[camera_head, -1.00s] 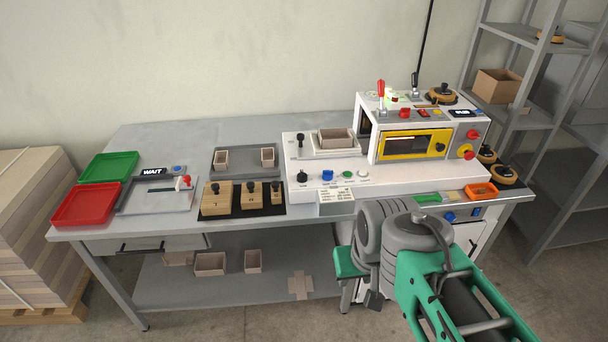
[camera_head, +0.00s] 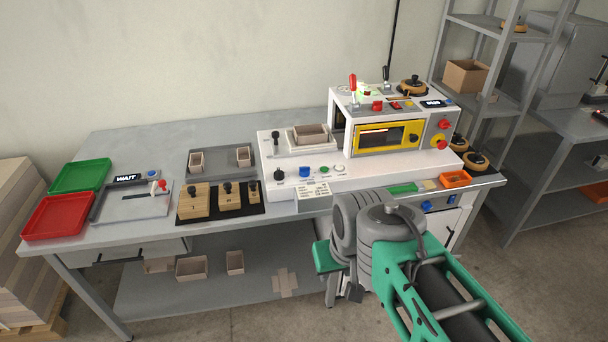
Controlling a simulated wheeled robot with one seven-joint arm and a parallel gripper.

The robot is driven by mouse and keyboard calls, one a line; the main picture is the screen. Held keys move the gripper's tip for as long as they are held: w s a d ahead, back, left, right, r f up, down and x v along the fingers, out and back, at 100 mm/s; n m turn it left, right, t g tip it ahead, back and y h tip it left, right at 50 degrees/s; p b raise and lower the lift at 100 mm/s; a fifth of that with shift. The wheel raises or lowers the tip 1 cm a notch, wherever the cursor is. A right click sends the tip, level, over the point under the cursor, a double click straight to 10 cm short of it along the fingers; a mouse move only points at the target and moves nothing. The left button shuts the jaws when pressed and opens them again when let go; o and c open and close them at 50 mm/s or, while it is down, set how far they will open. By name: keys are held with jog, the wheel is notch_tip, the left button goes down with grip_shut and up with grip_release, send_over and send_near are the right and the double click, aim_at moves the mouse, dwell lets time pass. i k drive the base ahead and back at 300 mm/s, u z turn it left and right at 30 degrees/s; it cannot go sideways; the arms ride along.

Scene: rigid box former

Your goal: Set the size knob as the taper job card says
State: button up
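The white box former (camera_head: 385,170) stands on the bench. A black knob (camera_head: 278,174) is at the left end of its front panel, beside blue, green and white buttons. It may be the size knob, but its label and setting are too small to read. A white printed card (camera_head: 313,193) hangs at the front edge below the buttons; I cannot read it or tell whether it is the taper job card. My arm comes in from the lower right, in front of the bench. The fingers of my gripper do not show.
Three numbered wooden blocks (camera_head: 228,197) lie on a dark mat left of the knob. Red (camera_head: 60,216) and green (camera_head: 80,176) trays are at the far left. A raised housing with a yellow-framed window (camera_head: 388,138) stands on the former. An orange bin (camera_head: 455,179) is at the right.

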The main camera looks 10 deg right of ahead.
aim_at(279, 175)
jog(key=u, duration=0.35)
jog(key=i, duration=1.1)
jog(key=z, duration=0.35)
